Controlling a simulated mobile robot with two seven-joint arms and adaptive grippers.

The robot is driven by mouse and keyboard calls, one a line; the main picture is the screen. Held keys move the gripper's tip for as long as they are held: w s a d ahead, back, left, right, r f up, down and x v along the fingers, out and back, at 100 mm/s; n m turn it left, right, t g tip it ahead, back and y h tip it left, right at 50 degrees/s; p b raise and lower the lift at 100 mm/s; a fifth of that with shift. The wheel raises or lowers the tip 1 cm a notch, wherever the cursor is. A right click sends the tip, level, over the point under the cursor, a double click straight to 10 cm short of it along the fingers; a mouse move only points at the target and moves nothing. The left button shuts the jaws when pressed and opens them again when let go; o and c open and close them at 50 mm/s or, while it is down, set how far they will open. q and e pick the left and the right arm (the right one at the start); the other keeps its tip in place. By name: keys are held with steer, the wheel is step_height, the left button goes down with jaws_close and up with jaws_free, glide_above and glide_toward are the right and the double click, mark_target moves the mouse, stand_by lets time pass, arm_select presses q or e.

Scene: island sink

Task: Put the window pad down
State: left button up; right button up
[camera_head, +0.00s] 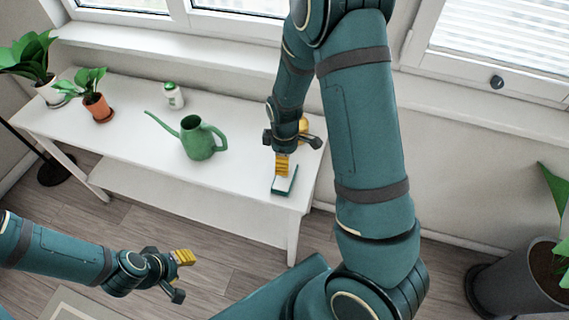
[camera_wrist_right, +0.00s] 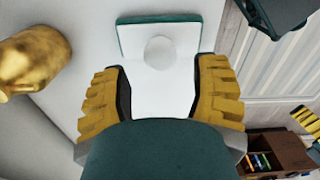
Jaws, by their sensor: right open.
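The window pad (camera_head: 285,181) is white with a dark green edge and lies on the white table near its right end. In the right wrist view the pad (camera_wrist_right: 190,36) shows a round white knob on it. My right gripper (camera_head: 281,164) is above the table at the pad's far edge. Its yellow fingers (camera_wrist_right: 163,92) are apart, with only white surface between them, and the pad is just beyond their tips. It is not holding the pad. My left gripper (camera_head: 183,276) is open and empty, low over the floor in front of the table.
A golden object (camera_wrist_right: 32,60) is beside the right gripper. A large grey planter (camera_head: 513,280) stands at right. The table's front middle is clear.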

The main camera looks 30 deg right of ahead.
step_height(320, 180, up, 8)
steer(key=p, duration=0.1)
steer(key=s+a+f+m+t+y, duration=0.1)
steer(key=s+a+f+m+y, duration=0.1)
steer(key=s+a+f+m, duration=0.2)
steer(key=s+a+f+m+t+y, duration=0.1)
steer(key=s+a+f+m, duration=0.4)
steer(key=a+f, duration=0.5)
steer(key=a+m+y, duration=0.1)
steer(key=a+m, duration=0.1)
steer(key=a, duration=0.1)
steer(key=shift+a+f+m, duration=0.15)
steer(key=shift+m, duration=0.25)
